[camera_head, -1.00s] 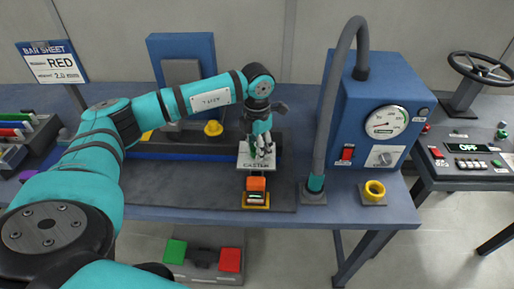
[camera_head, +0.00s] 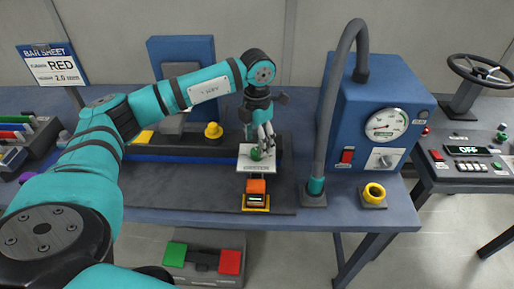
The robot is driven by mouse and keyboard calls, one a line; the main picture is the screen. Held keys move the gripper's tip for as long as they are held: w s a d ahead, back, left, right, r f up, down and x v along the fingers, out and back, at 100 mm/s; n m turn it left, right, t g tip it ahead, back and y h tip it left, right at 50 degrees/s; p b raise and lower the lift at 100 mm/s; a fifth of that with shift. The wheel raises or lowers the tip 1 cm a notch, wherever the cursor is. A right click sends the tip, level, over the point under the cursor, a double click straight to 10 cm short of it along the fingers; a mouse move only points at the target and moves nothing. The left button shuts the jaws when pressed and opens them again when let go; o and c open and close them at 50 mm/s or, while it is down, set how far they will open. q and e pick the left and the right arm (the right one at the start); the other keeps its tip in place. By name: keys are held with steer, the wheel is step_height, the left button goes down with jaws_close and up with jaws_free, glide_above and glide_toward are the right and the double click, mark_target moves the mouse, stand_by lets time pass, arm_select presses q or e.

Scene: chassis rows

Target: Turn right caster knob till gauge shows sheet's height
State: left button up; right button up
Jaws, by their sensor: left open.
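The bar sheet (camera_head: 54,66) stands at the back left and reads RED, with a height of 2.0. A green knob (camera_head: 256,154) sits on a white caster plate (camera_head: 246,164) at the middle of the bench. My left gripper (camera_head: 266,148) is open, its fingers pointing down at the knob's upper right. I cannot tell whether a finger touches the knob. In front of the plate is an orange block (camera_head: 257,187) with a small dark readout (camera_head: 256,199), too small to read. My right gripper is not in view.
A blue cabinet (camera_head: 348,110) with a round dial (camera_head: 387,125), a red switch and a grey hose (camera_head: 325,120) stands to the right. A yellow knob (camera_head: 213,130) is behind left. The bench front is mostly clear.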

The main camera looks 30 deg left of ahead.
arm_select(q)
step_height(320, 180, up, 8)
stand_by(0.7)
